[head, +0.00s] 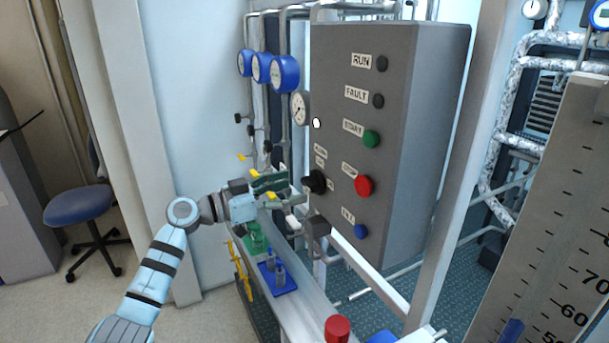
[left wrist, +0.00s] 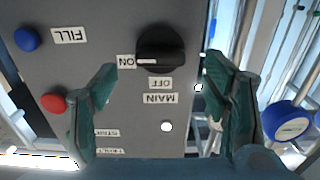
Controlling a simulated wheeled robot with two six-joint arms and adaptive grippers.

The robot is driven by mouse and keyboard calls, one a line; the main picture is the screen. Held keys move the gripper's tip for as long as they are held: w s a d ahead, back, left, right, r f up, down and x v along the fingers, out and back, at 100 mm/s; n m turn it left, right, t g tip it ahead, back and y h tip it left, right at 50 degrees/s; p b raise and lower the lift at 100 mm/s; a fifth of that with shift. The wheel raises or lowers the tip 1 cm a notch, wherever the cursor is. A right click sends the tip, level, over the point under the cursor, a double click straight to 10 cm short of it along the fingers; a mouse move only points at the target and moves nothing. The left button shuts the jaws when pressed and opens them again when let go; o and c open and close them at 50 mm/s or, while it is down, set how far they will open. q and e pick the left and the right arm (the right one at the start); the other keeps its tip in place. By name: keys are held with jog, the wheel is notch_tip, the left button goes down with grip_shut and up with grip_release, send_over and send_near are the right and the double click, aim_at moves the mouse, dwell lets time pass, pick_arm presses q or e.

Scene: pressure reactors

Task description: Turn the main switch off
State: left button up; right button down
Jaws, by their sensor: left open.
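The main switch is a black rotary knob (head: 316,181) on the front of the grey control box (head: 345,215). In the left wrist view, where the panel appears upside down, the black knob (left wrist: 160,48) has a white pointer mark beside the ON label (left wrist: 126,62). The OFF label (left wrist: 160,83) and MAIN label (left wrist: 160,98) lie just below it in that picture. My left gripper (head: 297,202) is open and faces the knob, with its green-padded fingers apart on either side of it in the wrist view. It appears not to touch the knob. My right gripper is out of view.
A red button (head: 364,186), green button (head: 371,139) and blue button (head: 361,231) sit right of the knob. Gauges (head: 285,73) and pipes stand left of the box. Below is a bench with a blue tray (head: 284,290) and a red-capped item (head: 338,328).

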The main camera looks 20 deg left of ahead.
aim_at(305, 186)
pick_arm(q)
jog(key=x, duration=0.3)
jog(key=shift+d+r+p, duration=0.1)
jog(key=shift+d+p, duration=0.05)
jog(key=shift+p, duration=0.15)
jog(key=shift+w+d, duration=0.2)
jog(key=shift+w, duration=0.2)
jog(key=c, duration=1.2)
jog(key=shift+o, duration=0.2)
jog(key=shift+f, duration=0.2)
